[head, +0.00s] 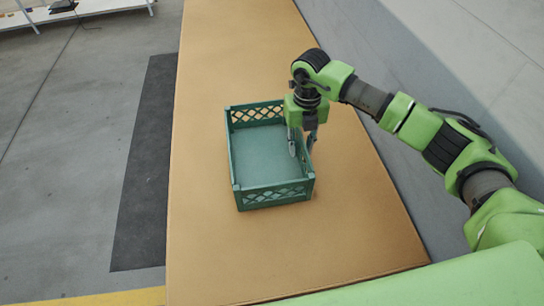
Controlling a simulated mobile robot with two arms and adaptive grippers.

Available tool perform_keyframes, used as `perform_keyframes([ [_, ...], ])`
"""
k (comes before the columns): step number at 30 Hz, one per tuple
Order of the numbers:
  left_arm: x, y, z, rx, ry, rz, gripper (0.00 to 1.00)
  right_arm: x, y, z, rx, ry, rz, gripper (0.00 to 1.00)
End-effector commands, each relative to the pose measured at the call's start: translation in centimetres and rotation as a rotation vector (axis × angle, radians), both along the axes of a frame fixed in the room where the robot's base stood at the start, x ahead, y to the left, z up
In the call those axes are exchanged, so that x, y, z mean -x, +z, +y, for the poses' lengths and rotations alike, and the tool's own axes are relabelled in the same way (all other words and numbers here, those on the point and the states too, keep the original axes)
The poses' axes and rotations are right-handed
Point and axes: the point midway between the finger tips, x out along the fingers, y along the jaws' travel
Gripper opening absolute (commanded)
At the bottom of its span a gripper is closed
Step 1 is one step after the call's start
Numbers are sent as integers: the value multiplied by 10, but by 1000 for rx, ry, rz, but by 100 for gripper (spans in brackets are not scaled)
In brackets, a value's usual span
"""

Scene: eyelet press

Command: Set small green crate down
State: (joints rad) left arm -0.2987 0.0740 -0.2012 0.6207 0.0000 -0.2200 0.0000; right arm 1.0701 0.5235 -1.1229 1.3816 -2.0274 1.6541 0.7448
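The small green crate (240,190) is on the tan table top, near the middle of the head view. It is upright and empty, with lattice end walls and a flat floor. My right gripper (301,145) points down at the crate's right wall, with one finger inside the crate and the other outside. The fingers straddle the wall's top edge; whether they press on it cannot be told. Whether the crate's base fully touches the table is also hard to tell. My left gripper is out of view.
The tan table (220,255) is long and otherwise clear in front of and behind the crate. A grey wall or panel (390,100) runs along its right side. A dark mat (145,190) lies on the floor to the left. A white shelf (90,8) stands at the far left.

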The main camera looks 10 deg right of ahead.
Motion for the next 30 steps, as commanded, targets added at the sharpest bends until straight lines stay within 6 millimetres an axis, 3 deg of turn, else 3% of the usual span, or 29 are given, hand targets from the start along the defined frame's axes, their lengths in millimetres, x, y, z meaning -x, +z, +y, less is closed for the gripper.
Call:
perform_keyframes([
  [2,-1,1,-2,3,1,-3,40,0,1,1,-1,2,-1,24],
  [5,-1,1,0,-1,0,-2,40,0,1,1,-1,2,-1,0],
  [12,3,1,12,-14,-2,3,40,-1,2,1,-3,1,-3,0],
  [22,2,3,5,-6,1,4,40,-1,6,-1,-1,0,-2,0],
  [30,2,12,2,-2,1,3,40,-5,24,-8,-1,-2,-3,0],
])
